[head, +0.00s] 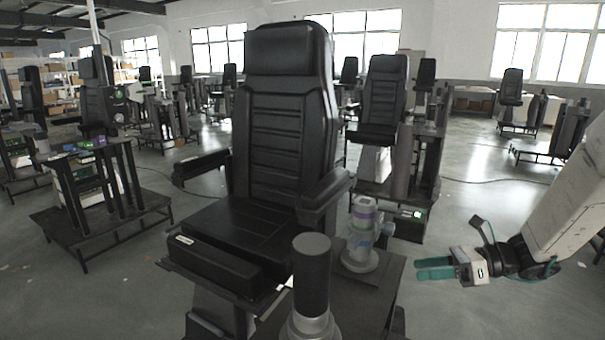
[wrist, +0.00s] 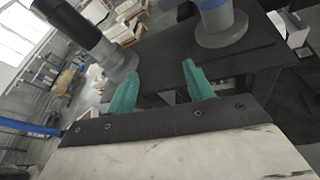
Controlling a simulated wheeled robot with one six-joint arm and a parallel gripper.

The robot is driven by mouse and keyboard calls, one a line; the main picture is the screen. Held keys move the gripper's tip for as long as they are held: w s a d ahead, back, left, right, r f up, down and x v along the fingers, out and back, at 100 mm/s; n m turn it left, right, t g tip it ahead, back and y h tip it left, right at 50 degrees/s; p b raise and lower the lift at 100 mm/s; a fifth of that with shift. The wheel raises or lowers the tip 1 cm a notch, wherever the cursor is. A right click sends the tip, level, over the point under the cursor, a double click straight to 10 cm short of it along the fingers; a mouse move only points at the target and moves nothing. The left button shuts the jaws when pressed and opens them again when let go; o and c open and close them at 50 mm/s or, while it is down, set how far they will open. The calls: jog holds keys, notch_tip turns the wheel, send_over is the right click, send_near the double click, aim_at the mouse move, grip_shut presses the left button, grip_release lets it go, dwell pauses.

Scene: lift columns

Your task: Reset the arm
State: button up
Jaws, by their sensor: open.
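My gripper (head: 436,268) is at the right of the head view, at the end of my pale arm (head: 570,215). Its teal fingers point left, toward the small dark table beside the black chair, and stay apart from it. In the wrist view my gripper (wrist: 158,88) shows two teal fingers spread apart with nothing between them. The gripper is open and empty.
A black chair (head: 280,130) stands in the middle. In front of it a dark table (head: 385,285) carries a black-topped cylinder (head: 311,275) and a grey-and-purple device (head: 362,240). More chairs and stands fill the hall behind. The floor below my gripper is clear.

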jog(key=s+r+n+h, duration=0.3)
jog(key=s+n+h, duration=0.1)
jog(key=s+n, duration=0.4)
jog(key=s+a+r+n+g+h, duration=0.1)
jog(key=s+r+n+h, duration=0.3)
jog(key=s+n, duration=0.4)
jog(key=s+r+n+g+h, duration=0.1)
jog(key=s+r+n+h, duration=0.2)
jog(key=s+n+h, duration=0.3)
jog(key=shift+s+a+r+n, duration=0.3)
jog(key=shift+s+n, duration=1)
jog(key=shift+s, duration=0.95)
